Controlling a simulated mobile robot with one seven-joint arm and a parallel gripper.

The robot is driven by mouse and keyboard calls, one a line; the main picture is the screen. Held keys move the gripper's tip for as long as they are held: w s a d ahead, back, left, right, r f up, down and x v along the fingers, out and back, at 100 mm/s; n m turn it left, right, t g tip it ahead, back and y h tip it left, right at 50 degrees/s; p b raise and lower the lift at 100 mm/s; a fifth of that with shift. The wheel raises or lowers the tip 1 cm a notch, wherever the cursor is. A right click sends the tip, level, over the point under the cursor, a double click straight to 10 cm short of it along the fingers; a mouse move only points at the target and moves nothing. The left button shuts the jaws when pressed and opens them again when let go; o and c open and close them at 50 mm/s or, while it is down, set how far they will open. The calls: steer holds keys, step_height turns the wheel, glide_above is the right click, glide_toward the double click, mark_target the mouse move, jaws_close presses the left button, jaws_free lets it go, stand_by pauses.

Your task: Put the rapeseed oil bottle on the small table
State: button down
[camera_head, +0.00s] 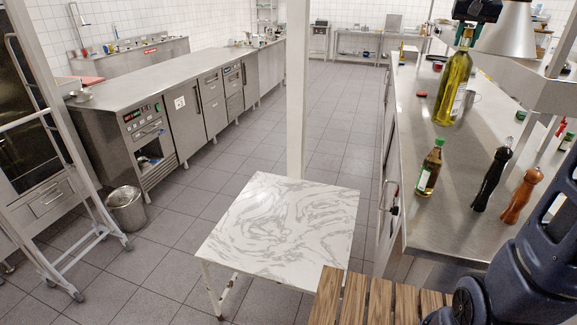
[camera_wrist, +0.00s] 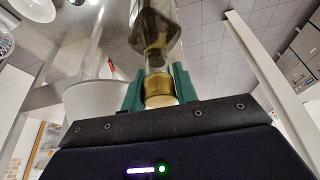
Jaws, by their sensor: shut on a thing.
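A tall clear bottle of yellow-green oil (camera_head: 455,88), which I take as the rapeseed oil, hangs neck-up over the right steel counter. I see no readable label on it, and cannot tell if its base is clear of the counter. My gripper (camera_head: 467,24) is shut on its neck at the top edge of the head view. In the wrist view, the green fingers (camera_wrist: 159,90) close around the gold neck of the bottle (camera_wrist: 156,55). The small table (camera_head: 250,235) has a bare white marbled top and stands left of the counter.
On the right counter (camera_head: 425,225) stand a shorter labelled bottle (camera_head: 430,168), a black pepper mill (camera_head: 492,180) and a brown mill (camera_head: 521,195). A lamp shade (camera_head: 508,35) hangs beside my gripper. A white post (camera_head: 297,90) rises behind the table; a slatted wooden surface (camera_head: 375,300) adjoins its front right.

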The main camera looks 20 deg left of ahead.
steer(key=w+a+r+n+y, duration=0.1)
steer(key=w+a+n, duration=0.25)
steer(key=a, duration=1.55)
steer(key=w+a+r+n+y, duration=0.15)
steer(key=w+a, duration=0.35)
steer(key=a, duration=1.3)
steer(key=s+a+f+n, duration=0.2)
steer(key=s+a, duration=0.3)
steer(key=a, duration=0.7)
steer(key=s+a+f+n+g+y, duration=0.1)
steer(key=s+a+f, duration=0.3)
steer(key=a, duration=0.8)
steer(key=s+a+f+n, duration=0.1)
steer(key=s+a+n, duration=0.1)
steer(key=s+a, duration=0.8)
steer(key=w+a+f, duration=0.1)
steer(key=f, duration=2.6)
steer(key=w+a+f, duration=0.1)
steer(key=w+f, duration=0.1)
steer(key=f, duration=2.6)
steer(key=shift+w+a, duration=0.25)
steer(key=shift+a, duration=0.1)
steer(key=shift+f, duration=0.15)
steer(key=c, duration=1.1)
jaws_free()
